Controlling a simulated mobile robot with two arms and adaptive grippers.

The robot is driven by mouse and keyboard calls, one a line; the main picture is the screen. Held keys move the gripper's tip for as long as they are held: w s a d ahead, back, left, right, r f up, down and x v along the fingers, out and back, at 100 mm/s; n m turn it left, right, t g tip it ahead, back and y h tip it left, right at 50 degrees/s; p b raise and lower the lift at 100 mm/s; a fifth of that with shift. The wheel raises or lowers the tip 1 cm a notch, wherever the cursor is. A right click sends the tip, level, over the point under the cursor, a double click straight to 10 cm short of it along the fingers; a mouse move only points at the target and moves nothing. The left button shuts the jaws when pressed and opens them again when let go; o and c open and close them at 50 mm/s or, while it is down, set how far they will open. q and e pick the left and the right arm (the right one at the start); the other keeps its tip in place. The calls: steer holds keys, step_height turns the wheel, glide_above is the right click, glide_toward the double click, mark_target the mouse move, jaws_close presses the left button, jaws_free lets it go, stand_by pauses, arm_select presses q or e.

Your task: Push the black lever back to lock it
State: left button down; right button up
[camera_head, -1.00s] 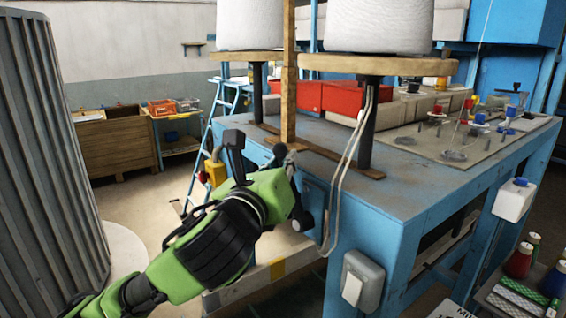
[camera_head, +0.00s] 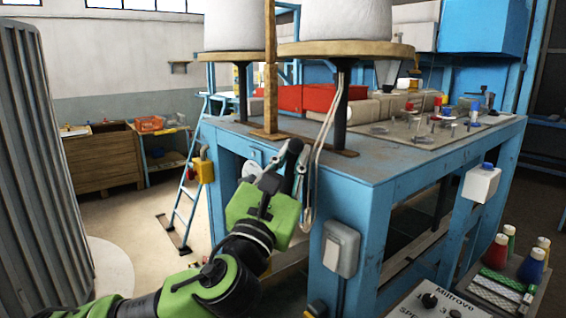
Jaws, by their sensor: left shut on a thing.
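My left gripper (camera_head: 284,172) is at the left front corner of the blue machine table (camera_head: 375,185), its green and black wrist reaching up from the lower left. Its dark fingers are shut on what looks like the black lever (camera_head: 295,147), whose black end shows just above the fingertips. The lever leans up and to the right. Its lower part and pivot are hidden behind the gripper. My right gripper is out of view.
White cords (camera_head: 318,150) hang close to the right of the gripper. A grey switch box (camera_head: 341,248) is on the table leg, a yellow box (camera_head: 203,168) at the left corner. Spools (camera_head: 345,18) stand above on wooden discs. The floor to the left is open.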

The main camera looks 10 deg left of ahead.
arm_select(q)
steer(key=d+m+h+b, duration=0.1)
steer(key=m, duration=0.1)
steer(key=s+f+m+h+b, duration=0.1)
steer(key=s+d+f+m+h+b, duration=0.1)
steer(key=m, duration=0.1)
steer(key=shift+d+m+t+h, duration=0.3)
steer(key=shift+t, duration=0.1)
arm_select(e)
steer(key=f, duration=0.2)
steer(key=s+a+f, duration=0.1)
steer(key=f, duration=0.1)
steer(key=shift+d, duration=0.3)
arm_select(q)
steer(key=c, duration=2)
jaws_free()
steer(key=shift+d, duration=0.1)
steer(key=shift+o, duration=0.2)
steer(key=shift+f, duration=0.1)
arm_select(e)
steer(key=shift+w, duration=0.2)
arm_select(q)
steer(key=v, duration=0.7)
steer(key=shift+s, duration=0.2)
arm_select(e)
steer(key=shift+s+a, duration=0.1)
